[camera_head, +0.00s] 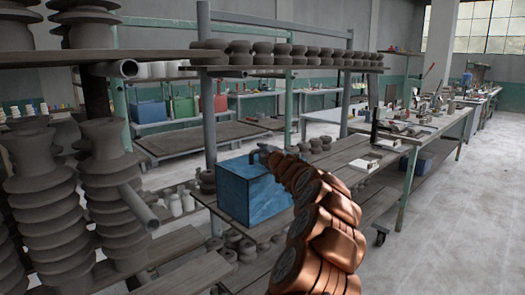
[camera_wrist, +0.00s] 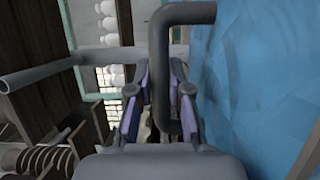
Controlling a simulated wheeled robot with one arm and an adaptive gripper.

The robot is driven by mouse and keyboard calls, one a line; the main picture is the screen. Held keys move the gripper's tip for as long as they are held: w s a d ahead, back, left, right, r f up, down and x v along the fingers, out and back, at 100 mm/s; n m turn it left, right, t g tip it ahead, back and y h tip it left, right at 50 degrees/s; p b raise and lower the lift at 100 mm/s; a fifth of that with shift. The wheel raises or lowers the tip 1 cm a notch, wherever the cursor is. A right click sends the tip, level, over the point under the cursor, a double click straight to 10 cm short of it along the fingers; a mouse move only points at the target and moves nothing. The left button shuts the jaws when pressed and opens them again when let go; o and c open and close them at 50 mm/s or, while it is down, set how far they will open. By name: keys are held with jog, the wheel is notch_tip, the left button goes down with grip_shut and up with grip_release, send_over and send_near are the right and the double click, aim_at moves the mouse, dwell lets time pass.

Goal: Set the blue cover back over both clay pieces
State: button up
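The blue cover (camera_head: 252,192) is a box-like shape with a mottled surface, standing on a wooden shelf beyond my copper arm. Its blue side fills the right of the wrist view (camera_wrist: 245,80). A grey bent handle (camera_wrist: 160,60) runs between the two purple-padded fingers of my gripper (camera_wrist: 160,85). In the head view my gripper (camera_head: 265,151) is at the cover's upper right part, partly hidden by my arm. Whether the pads press on the handle is unclear. I cannot tell which clay pieces are the two meant, or whether any are under the cover.
Grey clay pieces (camera_head: 265,52) line the upper shelf. Tall ribbed stacks (camera_head: 45,195) stand at the left, beside protruding grey pipes (camera_head: 138,207). A blue-grey post (camera_head: 206,110) rises left of the cover. A long workbench (camera_head: 430,125) is at the right; the floor (camera_head: 455,215) there is clear.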

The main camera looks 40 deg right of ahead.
aim_at(262, 177)
jog(key=o, duration=0.4)
jog(key=shift+r, duration=0.1)
jog(key=shift+b+v, duration=0.3)
jog(key=shift+v, duration=1.25)
jog(key=shift+s+a, duration=0.15)
jog(key=shift+s, duration=0.55)
jog(key=shift+s+a, duration=0.4)
jog(key=shift+s, duration=0.2)
jog(key=shift+b+v, duration=0.45)
jog(key=shift+v, duration=0.7)
jog(key=shift+b+v, duration=0.3)
jog(key=shift+v, duration=1.6)
